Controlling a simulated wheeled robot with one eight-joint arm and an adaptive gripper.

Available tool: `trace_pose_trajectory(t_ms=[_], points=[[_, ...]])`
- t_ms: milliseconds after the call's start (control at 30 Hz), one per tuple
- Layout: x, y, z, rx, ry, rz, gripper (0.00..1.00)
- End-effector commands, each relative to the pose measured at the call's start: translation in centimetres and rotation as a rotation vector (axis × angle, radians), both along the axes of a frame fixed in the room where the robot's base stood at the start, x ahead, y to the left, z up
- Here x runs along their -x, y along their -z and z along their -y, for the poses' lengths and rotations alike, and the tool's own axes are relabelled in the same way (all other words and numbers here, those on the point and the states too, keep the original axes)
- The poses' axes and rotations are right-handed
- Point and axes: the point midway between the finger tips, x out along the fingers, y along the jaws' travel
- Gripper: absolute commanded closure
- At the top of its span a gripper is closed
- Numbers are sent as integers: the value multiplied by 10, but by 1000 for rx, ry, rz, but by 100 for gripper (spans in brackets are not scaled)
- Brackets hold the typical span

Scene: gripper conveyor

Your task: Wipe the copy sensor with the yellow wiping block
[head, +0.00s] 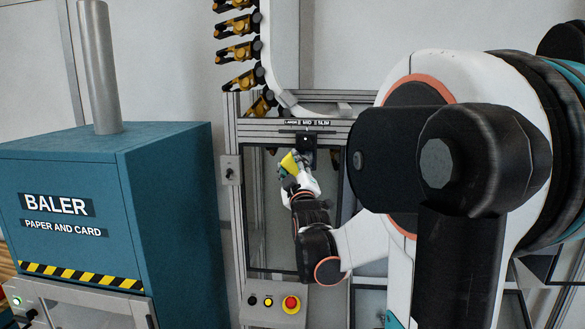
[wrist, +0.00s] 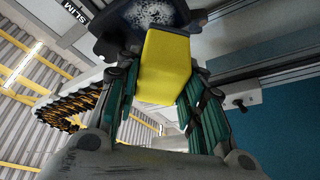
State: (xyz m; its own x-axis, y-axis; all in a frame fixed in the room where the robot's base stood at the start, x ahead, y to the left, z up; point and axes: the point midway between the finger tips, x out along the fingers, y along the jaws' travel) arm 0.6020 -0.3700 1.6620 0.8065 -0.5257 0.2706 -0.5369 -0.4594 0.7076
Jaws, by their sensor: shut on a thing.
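The yellow wiping block (wrist: 163,65) is held between the fingers of my gripper (wrist: 160,92), which is shut on it. In the head view the block (head: 289,162) shows small, at the tip of my gripper (head: 293,174). A black sensor housing (head: 308,146), which I take for the copy sensor, hangs below the label strip on the machine frame. In the wrist view the sensor (wrist: 148,13) is just beyond the block's far end. Its face carries a pale, speckled smudge. The block overlaps its lower edge there; I cannot tell if they touch.
A blue baler (head: 70,190) with a grey pipe stands at the left. An overhead chain with yellow-and-black grippers (head: 238,50) runs down above the machine. A control panel with a red button (head: 291,304) sits below the glazed door (head: 270,220).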

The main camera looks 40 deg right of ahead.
Motion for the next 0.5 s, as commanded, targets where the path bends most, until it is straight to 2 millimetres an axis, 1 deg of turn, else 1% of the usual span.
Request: trace_pose_trajectory(t_ms=[500], points=[[-6,0,7,1,0,-1,83]])
